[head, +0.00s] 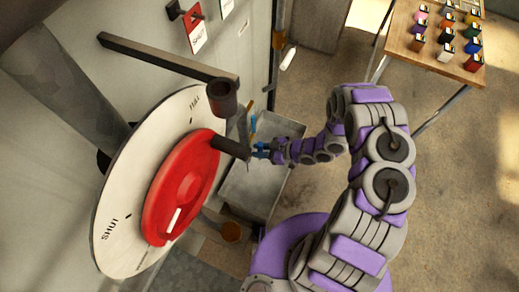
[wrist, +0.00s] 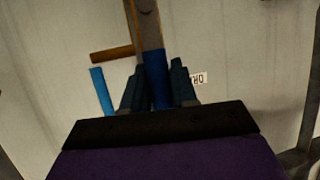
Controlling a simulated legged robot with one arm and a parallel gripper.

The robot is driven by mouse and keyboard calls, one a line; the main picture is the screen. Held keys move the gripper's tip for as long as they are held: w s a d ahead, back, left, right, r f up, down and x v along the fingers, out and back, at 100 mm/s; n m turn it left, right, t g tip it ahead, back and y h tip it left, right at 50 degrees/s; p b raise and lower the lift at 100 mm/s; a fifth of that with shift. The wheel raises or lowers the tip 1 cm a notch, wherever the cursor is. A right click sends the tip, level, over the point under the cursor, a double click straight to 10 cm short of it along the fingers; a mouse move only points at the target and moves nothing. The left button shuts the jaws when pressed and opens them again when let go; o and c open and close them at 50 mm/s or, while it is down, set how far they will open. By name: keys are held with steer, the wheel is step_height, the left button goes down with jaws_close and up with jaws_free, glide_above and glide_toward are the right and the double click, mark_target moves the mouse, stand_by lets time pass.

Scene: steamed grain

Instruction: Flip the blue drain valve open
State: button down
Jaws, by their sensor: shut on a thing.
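My gripper (wrist: 158,90) shows in the wrist view, with its two dark fingers on either side of a blue piece, the blue drain valve handle (wrist: 158,72). It is shut on this handle, which lines up with a grey-brown pipe or bar above it. A white label (wrist: 199,78) with partly hidden letters, seemingly starting "DRA", is on the wall just right of the fingers. In the head view my gripper (head: 261,149) is beside the wall, past the dark grip of the big red wheel. The valve body is mostly hidden there.
A second blue bar (wrist: 102,92) and an orange-brown bar (wrist: 112,53) lie left of the fingers. The red wheel (head: 178,190) on its white dial and a dark lever (head: 165,58) stick out near my arm. A grey basin (head: 262,185) is below; a table (head: 430,40) stands back right.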

steer(key=shift+d+f, duration=0.1)
steer(key=shift+f, duration=0.05)
steer(key=c, duration=1)
jaws_free()
steer(key=shift+w, duration=0.1)
steer(key=shift+o, duration=0.2)
steer(key=shift+d, duration=0.1)
steer(key=v, duration=1.7)
steer(key=shift+d+p, duration=0.15)
steer(key=shift+p, duration=0.25)
